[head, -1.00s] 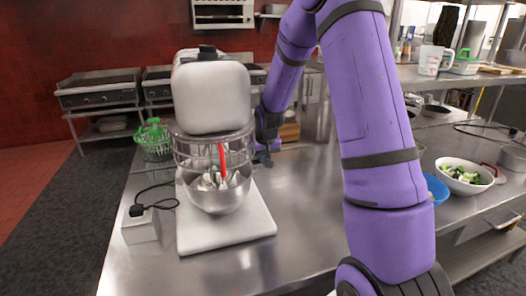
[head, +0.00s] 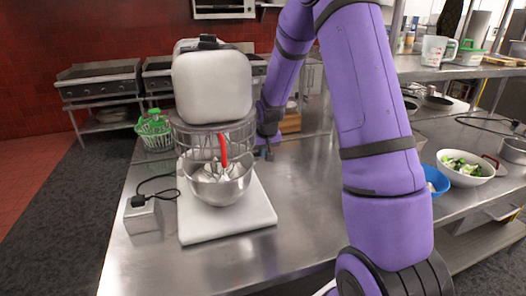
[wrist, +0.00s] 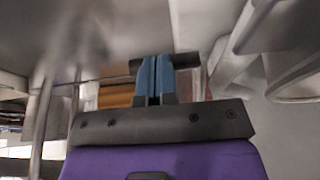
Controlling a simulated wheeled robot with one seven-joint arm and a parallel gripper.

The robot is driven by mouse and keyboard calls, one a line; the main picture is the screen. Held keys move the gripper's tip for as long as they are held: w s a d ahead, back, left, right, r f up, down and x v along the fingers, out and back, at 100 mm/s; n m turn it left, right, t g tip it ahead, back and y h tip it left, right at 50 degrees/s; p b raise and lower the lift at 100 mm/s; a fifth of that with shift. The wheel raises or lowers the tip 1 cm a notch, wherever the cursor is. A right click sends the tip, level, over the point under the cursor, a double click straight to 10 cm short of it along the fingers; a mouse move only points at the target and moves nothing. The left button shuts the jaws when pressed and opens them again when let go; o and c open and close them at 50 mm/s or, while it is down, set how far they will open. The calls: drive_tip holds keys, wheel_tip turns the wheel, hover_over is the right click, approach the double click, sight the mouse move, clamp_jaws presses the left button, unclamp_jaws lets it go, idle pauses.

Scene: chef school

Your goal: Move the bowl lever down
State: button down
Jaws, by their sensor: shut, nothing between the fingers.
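The white stand mixer (head: 212,90) stands on the steel table, with a wire guard (head: 190,143) below its head. A steel bowl (head: 220,190) with a whisk in it sits under the guard. A red piece (head: 223,150) shows at the guard's front. My gripper (head: 266,153) is small and dark, low on the right of the mixer behind the bowl. In the wrist view its blue fingers (wrist: 156,78) are together and empty. A dark bar (wrist: 137,66) shows at the fingers; I cannot tell whether it is the bowl lever or whether they touch. The lever is not clearly visible in the head view.
A grey box with a cable (head: 142,216) is left of the base. A white bowl of vegetables (head: 466,172) and a blue bowl (head: 436,182) are at right. The table front (head: 290,220) is clear.

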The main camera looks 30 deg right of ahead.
drive_tip(key=v, duration=1)
drive_tip(key=shift+r, duration=0.3)
drive_tip(key=shift+s, duration=0.25)
